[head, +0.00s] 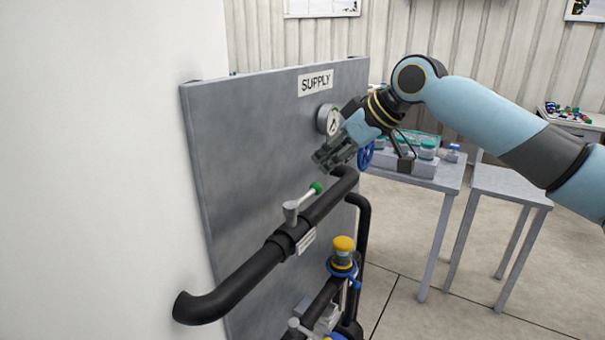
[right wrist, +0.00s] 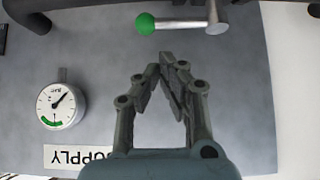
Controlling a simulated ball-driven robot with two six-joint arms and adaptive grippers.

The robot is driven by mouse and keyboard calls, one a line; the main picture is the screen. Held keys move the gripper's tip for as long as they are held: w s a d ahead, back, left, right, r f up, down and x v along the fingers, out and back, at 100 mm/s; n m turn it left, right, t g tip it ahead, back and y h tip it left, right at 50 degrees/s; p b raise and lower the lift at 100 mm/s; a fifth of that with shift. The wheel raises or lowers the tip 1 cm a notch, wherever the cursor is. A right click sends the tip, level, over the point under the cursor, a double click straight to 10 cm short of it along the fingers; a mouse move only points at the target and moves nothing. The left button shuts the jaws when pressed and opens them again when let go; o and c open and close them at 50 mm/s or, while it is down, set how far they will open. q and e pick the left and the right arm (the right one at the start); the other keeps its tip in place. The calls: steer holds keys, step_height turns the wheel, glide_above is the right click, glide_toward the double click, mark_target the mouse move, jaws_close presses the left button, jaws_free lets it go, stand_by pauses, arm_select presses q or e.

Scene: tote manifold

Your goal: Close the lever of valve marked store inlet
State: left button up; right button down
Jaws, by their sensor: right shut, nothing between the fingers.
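A lever with a green knob (head: 316,187) sits on a grey stem above the upper black pipe (head: 240,285). The lever lies roughly along this pipe. A small label plate (head: 306,241) hangs by the valve, too small to read. In the right wrist view the green knob (right wrist: 145,24) and silver bar lie just beyond my fingertips. My right gripper (head: 322,160) is shut and empty, above the knob and apart from it. It also shows in the right wrist view (right wrist: 167,72). My left gripper is not in view.
A grey panel (head: 230,160) with a SUPPLY sign (head: 315,82) and a gauge (head: 328,119) stands behind the pipes. A yellow-topped fitting (head: 343,245) and more pipework lie lower. A blue handwheel (head: 365,156) is beyond my gripper. Side tables (head: 510,184) stand at right.

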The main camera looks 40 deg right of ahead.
mark_target(304, 199)
steer(key=x, duration=0.7)
steer(key=shift+w+f+p, duration=0.2)
steer(key=shift+f+p, duration=0.1)
steer(key=shift+p, duration=0.15)
